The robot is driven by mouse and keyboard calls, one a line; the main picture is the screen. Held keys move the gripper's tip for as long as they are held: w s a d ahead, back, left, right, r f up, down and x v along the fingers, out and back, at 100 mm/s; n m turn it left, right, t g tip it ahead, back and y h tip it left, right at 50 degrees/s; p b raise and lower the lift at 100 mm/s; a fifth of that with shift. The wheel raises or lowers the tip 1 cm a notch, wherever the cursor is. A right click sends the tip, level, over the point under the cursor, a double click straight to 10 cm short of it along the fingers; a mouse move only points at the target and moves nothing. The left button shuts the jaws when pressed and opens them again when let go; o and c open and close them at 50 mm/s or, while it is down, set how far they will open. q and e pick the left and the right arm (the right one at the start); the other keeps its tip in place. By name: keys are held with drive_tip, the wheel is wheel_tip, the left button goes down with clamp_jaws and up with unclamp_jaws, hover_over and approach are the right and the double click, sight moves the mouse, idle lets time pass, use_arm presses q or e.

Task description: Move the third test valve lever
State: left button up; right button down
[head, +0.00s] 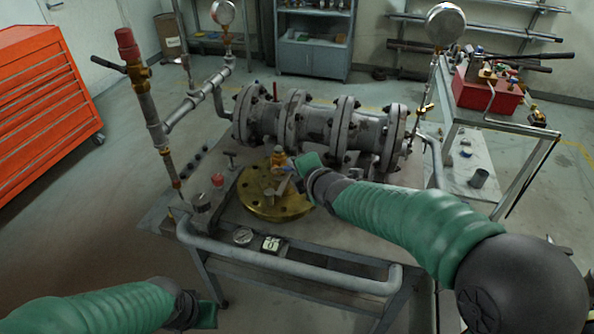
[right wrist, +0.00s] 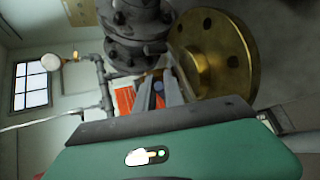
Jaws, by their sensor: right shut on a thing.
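A small brass valve (head: 278,157) stands upright over the gold round flange (head: 262,208) on the test table. My right gripper (head: 288,178) reaches in from the right, with its fingers at this valve just above the flange. It is shut on what appears to be the valve's lever, which is mostly hidden between the fingers. In the right wrist view, the fingers (right wrist: 165,88) close around a small bluish end beside the gold flange (right wrist: 222,60). My left gripper (head: 203,313) is low at the bottom left, apart from the table; its fingertips are not clear.
A large grey flanged valve body (head: 320,122) lies behind the gold flange. A vertical pipe with a red cap (head: 127,42) and a side lever stands at the left. A grey tube rail (head: 290,270) runs along the table's front. A side table (head: 490,125) holds a red toolbox.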

drive_tip(key=shift+a+r+n+g+h+b, duration=0.3)
drive_tip(key=shift+n+h+b, duration=0.15)
drive_tip(key=shift+h, duration=0.15)
drive_tip(key=c, duration=1.7)
unclamp_jaws()
drive_tip(key=shift+w, duration=0.1)
